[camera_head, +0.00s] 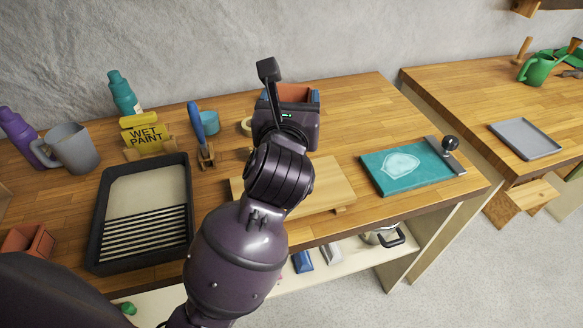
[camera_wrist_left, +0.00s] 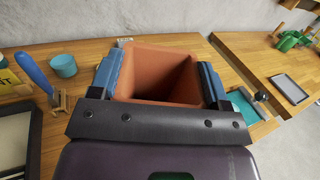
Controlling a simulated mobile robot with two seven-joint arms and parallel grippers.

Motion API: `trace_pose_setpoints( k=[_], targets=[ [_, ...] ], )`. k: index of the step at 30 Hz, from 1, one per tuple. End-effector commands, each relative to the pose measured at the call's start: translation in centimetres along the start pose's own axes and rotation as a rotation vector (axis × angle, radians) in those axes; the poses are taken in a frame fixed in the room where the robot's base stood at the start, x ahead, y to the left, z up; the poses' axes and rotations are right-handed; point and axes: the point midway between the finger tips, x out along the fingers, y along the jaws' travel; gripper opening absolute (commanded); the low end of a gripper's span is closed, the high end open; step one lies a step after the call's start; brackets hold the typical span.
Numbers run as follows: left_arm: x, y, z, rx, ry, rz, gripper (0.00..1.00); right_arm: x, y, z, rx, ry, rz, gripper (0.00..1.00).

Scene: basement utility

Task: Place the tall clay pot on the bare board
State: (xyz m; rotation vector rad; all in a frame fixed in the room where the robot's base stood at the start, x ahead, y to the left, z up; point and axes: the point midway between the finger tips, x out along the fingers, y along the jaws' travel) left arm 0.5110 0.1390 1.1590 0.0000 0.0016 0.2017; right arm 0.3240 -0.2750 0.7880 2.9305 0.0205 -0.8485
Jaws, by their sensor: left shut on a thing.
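My left gripper (camera_head: 290,100) is shut on the tall clay pot (camera_head: 292,92), an orange-brown square pot with an open top. In the left wrist view the blue fingers grip two opposite sides of the pot (camera_wrist_left: 155,72), and its mouth faces the camera. The pot's lower part is hidden by the gripper. The bare board (camera_head: 322,188), a light wooden slab, lies on the bench, partly covered by my left arm in the head view. The pot appears at or beyond the board's far side; its height above the bench is unclear. My right gripper is not in view.
A black paint tray (camera_head: 98,215), a small clay pot (camera_head: 27,240) and a "WET PAINT" sign (camera_head: 146,136) stand left. A blue-handled brush (camera_head: 198,130) and teal cup (camera_head: 208,122) are behind. A teal printing board (camera_head: 410,167) lies right. A gap separates the second bench (camera_head: 480,95).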

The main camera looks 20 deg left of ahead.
Motion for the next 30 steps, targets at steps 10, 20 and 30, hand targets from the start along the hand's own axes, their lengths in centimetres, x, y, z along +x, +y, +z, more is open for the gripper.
trace_pose_setpoints(
  k=[10, 20, 30],
  targets=[
    [0.0, 0.0, -7.5, 0.003, 0.003, -0.001, 0.42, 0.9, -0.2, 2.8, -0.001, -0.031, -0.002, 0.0],
    [0.0, 0.0, -10.2, 0.001, 0.002, -0.001, 0.42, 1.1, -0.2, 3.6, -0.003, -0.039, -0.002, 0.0],
    [0.0, 0.0, -14.6, 0.001, 0.001, 0.0, 0.42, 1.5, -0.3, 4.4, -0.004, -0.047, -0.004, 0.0]
  ],
)
